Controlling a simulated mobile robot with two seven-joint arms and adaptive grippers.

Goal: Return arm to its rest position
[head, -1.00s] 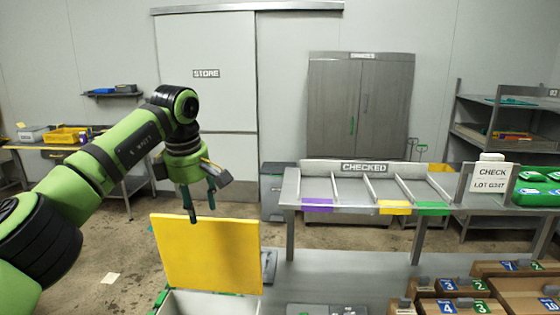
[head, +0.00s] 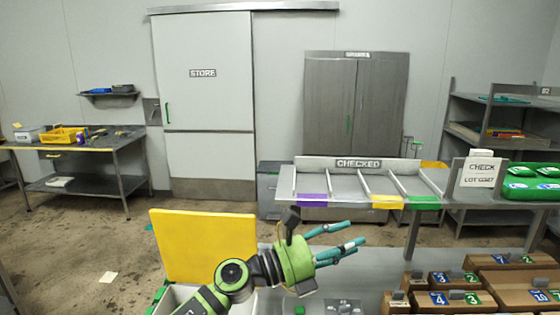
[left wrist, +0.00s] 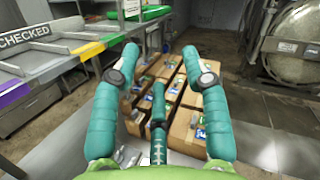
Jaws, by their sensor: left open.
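My left gripper (head: 345,241) is in the lower middle of the head view, with its teal fingers pointing right. The fingers are spread apart and nothing is between them. In the left wrist view the open fingers (left wrist: 158,85) frame the numbered cartons beyond them, without touching them. My green left arm reaches up from the bottom of the head view, in front of the box with the raised yellow lid (head: 205,246). My right gripper is in neither view.
A sloped CHECKED rack (head: 367,184) with coloured lane tags stands behind the gripper. Numbered cartons (head: 518,290) are at the lower right. A CHECK sign (head: 479,173) and a green tray (head: 534,196) are at right. A round metal door (left wrist: 299,45) shows in the left wrist view.

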